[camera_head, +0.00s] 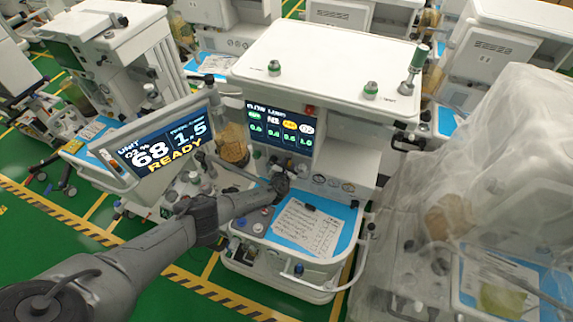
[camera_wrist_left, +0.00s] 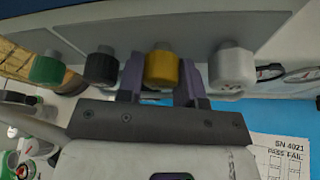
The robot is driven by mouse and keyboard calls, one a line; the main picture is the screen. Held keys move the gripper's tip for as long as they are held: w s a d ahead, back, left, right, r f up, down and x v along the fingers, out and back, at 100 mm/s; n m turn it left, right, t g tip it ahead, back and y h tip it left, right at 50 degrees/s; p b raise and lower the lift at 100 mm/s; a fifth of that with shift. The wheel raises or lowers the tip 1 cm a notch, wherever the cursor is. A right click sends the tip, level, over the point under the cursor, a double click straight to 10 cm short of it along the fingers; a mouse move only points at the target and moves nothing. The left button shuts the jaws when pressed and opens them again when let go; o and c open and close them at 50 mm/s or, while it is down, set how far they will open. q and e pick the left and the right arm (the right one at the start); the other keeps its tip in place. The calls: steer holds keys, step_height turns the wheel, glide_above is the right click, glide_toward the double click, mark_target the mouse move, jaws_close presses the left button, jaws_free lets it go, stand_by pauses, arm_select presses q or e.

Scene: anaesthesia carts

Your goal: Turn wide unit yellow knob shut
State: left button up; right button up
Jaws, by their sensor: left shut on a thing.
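The wide unit (camera_head: 325,62) is the white cart in the middle of the head view, with a dark screen showing coloured readings. In the left wrist view the yellow knob (camera_wrist_left: 163,68) sits on its grey panel, between a black knob (camera_wrist_left: 101,66) and a white knob (camera_wrist_left: 232,68). My left gripper (camera_head: 281,180) reaches in below the screen. In the left wrist view its two purple-grey fingers (camera_wrist_left: 160,80) stand on either side of the yellow knob, shut on it. The head view does not show the yellow knob clearly. My right gripper is not in view.
A green knob (camera_wrist_left: 47,69) is at the left end of the row. A blue work surface with a paper sheet (camera_head: 308,230) lies below the knobs. A plastic-covered cart (camera_head: 490,190) stands close on the right.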

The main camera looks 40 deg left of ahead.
arm_select(q)
steer(key=shift+m+y, duration=0.3)
steer(key=shift+m, duration=0.1)
stand_by(0.5)
steer(key=o, duration=0.6)
steer(key=shift+o, duration=0.2)
steer(key=p+v, duration=0.6)
steer(key=v, duration=0.7)
steer(key=shift+s+d+r, duration=0.15)
steer(key=shift+s+d, duration=0.1)
steer(key=shift+s, duration=0.05)
